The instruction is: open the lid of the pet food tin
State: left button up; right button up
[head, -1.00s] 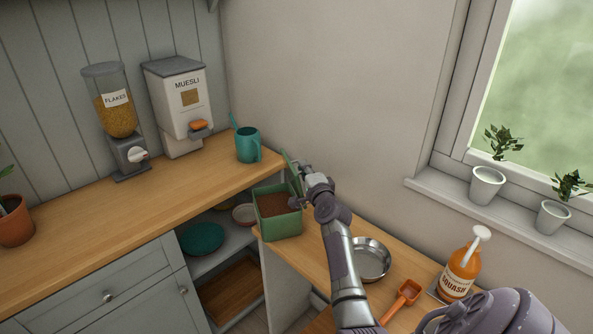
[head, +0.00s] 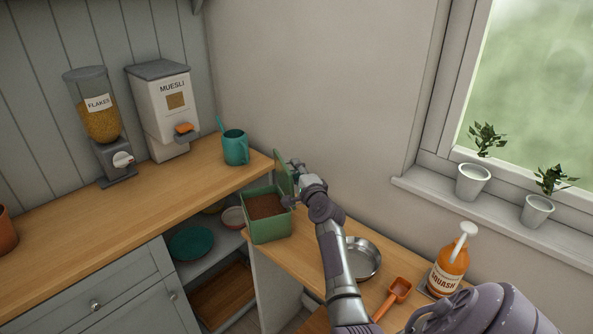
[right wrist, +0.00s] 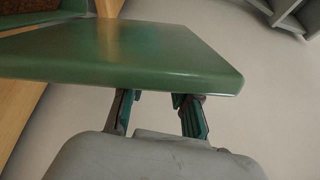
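The pet food tin (head: 270,227) is a green box with brown food showing inside, on the wooden worktop. Its green lid (head: 281,168) stands up, steeply raised, at the tin's back right side, so the tin is open. My right gripper (head: 292,166) is at the lid's right, outer side; its fingertips are small and partly hidden in the head view. In the right wrist view the lid (right wrist: 135,55) fills the upper middle. The right gripper's two fingers (right wrist: 158,100) are spread apart, with their tips behind the lid's edge. My left gripper is not in view.
A steel bowl (head: 362,258), an orange scoop (head: 397,290) and an orange squash bottle (head: 449,265) stand right of my right arm. The wall is close behind the lid. The left counter's front is clear.

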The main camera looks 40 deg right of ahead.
jog(key=shift+s, duration=0.1)
jog(key=v, duration=1.1)
jog(key=shift+s+a, duration=0.15)
jog(key=shift+s, duration=0.2)
